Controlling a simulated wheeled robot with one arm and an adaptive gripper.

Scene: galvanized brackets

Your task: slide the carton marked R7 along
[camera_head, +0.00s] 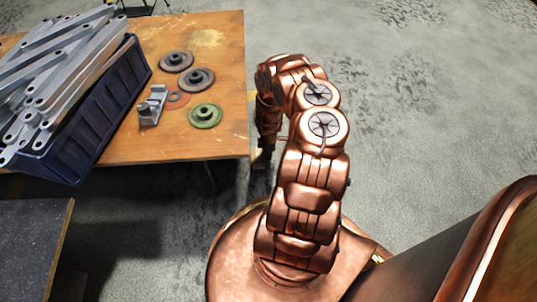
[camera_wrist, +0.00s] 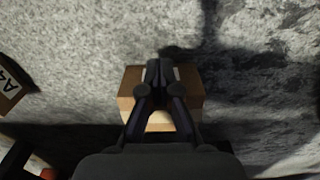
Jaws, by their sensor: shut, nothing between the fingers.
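A brown carton (camera_wrist: 191,84) is on the grey floor in the middle of the wrist view. No marking shows on its visible faces, so I cannot tell whether it is R7. My gripper (camera_wrist: 160,72) is shut and empty, with its fingers in front of the carton and hiding its middle. I cannot tell whether the fingertips touch it. Another carton (camera_wrist: 8,84) at the left edge bears a partly cut-off mark that looks like A4. In the head view no carton shows, and my arm hides most of the gripper.
A wooden table (camera_head: 215,120) stands at the left in the head view. It carries a dark blue crate (camera_head: 85,135) of galvanized brackets (camera_head: 50,70), a loose metal part (camera_head: 152,105) and several discs, one green (camera_head: 206,115). Floor right of the table is open.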

